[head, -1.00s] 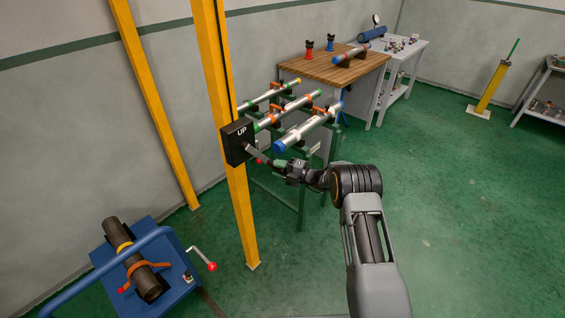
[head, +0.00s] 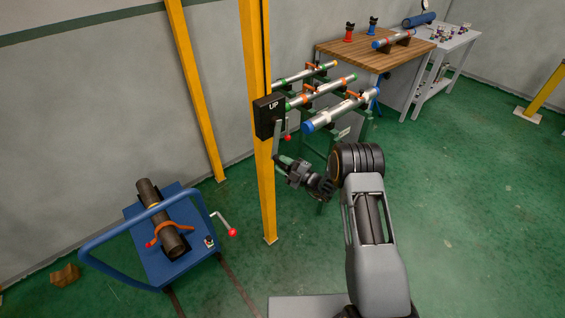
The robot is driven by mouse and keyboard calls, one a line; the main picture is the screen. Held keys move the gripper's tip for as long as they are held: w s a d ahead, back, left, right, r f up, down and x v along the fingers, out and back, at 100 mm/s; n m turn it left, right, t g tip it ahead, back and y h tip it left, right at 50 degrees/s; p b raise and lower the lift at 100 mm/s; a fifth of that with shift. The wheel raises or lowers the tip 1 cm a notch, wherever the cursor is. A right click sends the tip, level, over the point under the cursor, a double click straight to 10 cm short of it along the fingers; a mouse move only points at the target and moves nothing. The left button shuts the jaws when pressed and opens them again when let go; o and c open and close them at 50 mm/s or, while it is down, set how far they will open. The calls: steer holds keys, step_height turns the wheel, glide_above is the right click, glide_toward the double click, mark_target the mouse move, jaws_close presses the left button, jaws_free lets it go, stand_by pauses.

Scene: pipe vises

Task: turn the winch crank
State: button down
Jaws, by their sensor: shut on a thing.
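The winch is a black box marked UP (head: 268,117) on the yellow post. Its grey crank arm (head: 278,138) hangs nearly straight down from the box. My gripper (head: 279,160) is just below the box, shut on the crank's handle at the lower end of that arm. The handle itself is mostly hidden by the fingers.
A green rack (head: 318,140) with several pipes stands close behind the winch. The yellow post (head: 266,200) is just left of my gripper. A blue cart (head: 190,265) with a dark pipe and a red-knobbed crank (head: 232,231) stands lower left. Floor to the right is clear.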

steer(key=shift+s+a+r, duration=0.1)
steer(key=shift+s+a, duration=0.45)
steer(key=shift+a, duration=0.1)
steer(key=c, duration=0.8)
jaws_free()
steer(key=b+v, duration=0.2)
steer(key=v, duration=1.1)
steer(key=shift+s+d, duration=0.2)
steer(key=shift+d, duration=0.1)
